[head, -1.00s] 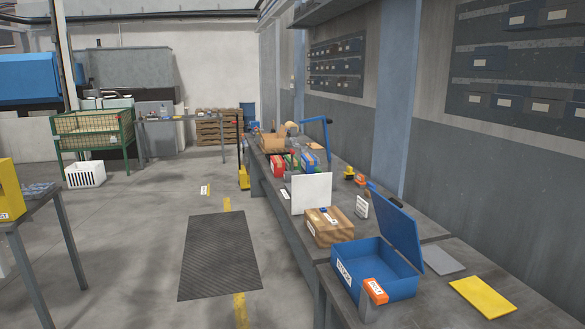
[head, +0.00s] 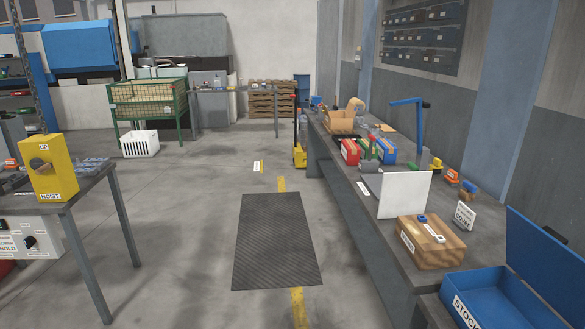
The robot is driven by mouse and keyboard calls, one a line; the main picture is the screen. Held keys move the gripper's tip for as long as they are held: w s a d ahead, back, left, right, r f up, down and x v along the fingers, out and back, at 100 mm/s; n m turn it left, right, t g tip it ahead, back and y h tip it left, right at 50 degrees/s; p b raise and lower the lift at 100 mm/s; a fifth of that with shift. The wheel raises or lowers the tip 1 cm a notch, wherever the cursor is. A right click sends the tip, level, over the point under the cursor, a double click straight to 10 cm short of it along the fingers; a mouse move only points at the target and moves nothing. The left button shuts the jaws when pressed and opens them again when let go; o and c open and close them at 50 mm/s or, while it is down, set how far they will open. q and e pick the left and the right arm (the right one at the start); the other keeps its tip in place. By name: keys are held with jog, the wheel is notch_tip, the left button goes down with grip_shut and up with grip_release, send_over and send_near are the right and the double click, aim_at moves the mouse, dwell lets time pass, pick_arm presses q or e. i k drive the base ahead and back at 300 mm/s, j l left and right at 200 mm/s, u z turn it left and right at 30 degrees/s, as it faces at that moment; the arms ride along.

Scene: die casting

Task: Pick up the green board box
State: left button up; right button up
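A small green box (head: 367,149) stands on the long grey workbench (head: 352,187) at the right, partly hidden by a grey object in front of it. A red box (head: 350,151) is on its left and a blue box (head: 386,150) on its right, close beside it. It is too small to make out any label. Neither of my grippers shows in the head view.
A white panel (head: 404,196), wooden box (head: 431,240) and open blue stock box (head: 497,299) stand nearer on the bench. A table with a yellow hoist box (head: 51,168) is at left. The floor around the dark mat (head: 275,240) is clear.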

aim_at(363, 144)
jog(key=i+j+u, duration=0.15)
jog(key=i, duration=5.45)
jog(key=i+z, duration=0.3)
jog(key=i, duration=0.15)
jog(key=i+j+z, duration=0.1)
jog(key=i+z, duration=0.2)
jog(key=i+j+z, duration=0.3)
jog(key=i, duration=0.2)
jog(key=i+j+z, duration=0.3)
jog(key=i+l, duration=0.05)
jog(key=i, duration=0.1)
